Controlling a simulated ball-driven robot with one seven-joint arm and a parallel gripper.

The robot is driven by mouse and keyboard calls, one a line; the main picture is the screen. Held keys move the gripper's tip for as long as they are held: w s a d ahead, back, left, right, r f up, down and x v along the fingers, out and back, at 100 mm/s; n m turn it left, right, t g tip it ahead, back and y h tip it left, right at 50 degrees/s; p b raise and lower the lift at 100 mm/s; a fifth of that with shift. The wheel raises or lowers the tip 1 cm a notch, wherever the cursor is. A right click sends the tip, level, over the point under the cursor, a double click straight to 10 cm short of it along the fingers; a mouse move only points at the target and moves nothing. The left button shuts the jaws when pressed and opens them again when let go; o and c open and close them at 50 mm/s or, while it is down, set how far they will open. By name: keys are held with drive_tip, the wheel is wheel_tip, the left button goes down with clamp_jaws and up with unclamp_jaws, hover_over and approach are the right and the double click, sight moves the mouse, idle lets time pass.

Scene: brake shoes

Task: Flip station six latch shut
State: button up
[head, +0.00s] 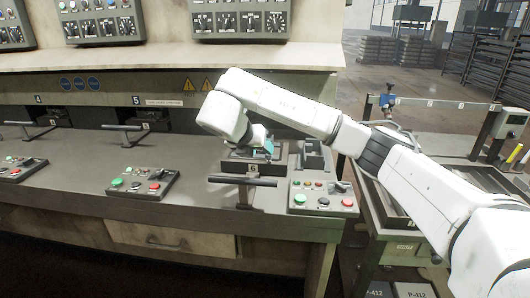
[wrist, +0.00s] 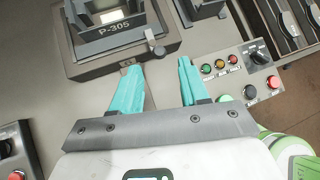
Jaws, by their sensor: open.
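Station six carries a small "6" label (head: 252,168) on the front of its dark fixture (head: 228,164). A black T-handle (head: 242,181) stands in front of it on the bench. In the wrist view the fixture frame (wrist: 85,65) holds a plate marked P-305, with a small metal latch-like piece (wrist: 158,49) at its right corner. I cannot tell whether that piece or the T-handle is the latch. My gripper (head: 268,150) is low over the fixture's right side. Its teal fingers (wrist: 160,82) are apart and empty, just in front of the fixture; the T-handle does not show there.
A button panel (head: 322,196) with green and red buttons lies right of the T-handle. A second dark bracket (head: 314,156) stands behind it. Station five has its own handle (head: 123,128) and panel (head: 143,183) at left. A side table with a rail (head: 440,103) stands right.

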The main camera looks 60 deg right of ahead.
drive_tip(key=shift+v, duration=1.35)
